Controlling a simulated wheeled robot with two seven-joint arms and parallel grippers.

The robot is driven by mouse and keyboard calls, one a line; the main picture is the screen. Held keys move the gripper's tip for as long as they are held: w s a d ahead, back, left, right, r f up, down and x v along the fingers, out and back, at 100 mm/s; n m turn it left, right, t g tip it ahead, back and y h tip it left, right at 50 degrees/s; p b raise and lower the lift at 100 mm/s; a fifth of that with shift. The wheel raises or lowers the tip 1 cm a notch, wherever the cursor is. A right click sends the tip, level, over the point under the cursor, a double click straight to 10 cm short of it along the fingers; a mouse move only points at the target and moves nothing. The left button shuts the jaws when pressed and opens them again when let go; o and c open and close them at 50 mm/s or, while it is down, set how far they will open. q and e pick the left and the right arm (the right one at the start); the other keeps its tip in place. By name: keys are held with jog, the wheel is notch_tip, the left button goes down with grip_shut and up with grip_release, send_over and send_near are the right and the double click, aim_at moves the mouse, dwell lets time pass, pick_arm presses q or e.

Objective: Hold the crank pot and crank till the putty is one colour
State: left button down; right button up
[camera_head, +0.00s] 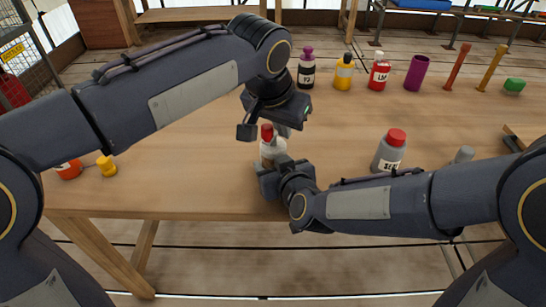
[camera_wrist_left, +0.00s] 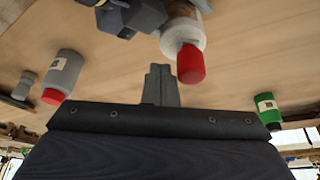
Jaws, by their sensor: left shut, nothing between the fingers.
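The crank pot (camera_head: 273,150) stands on the table, pale and partly clear with a red knob (camera_head: 267,133) on top. It also shows in the left wrist view (camera_wrist_left: 184,33), where the red knob (camera_wrist_left: 190,64) points toward the camera. My left gripper (camera_head: 283,130) is above the pot, beside the knob; in the left wrist view its fingers (camera_wrist_left: 160,85) are together and empty, apart from the knob. My right gripper (camera_head: 268,172) is low at the pot's near side and appears closed around its body, with the contact partly hidden. The putty inside cannot be made out.
A grey bottle with a red cap (camera_head: 390,152) stands to the right of the pot. An orange jar (camera_head: 69,170) and a yellow piece (camera_head: 106,166) lie at the left. Several bottles, including a yellow one (camera_head: 344,74), and upright pieces line the back. Table around the pot is clear.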

pick_arm(q)
jog(key=shift+s+a, duration=0.2)
jog(key=shift+a, duration=0.05)
jog(key=shift+d, duration=0.35)
dwell(0.3)
jog(key=shift+r, duration=0.1)
notch_tip(320, 180, up, 7)
dwell(0.8)
dwell(0.4)
pick_arm(e)
jog(key=o, duration=1.1)
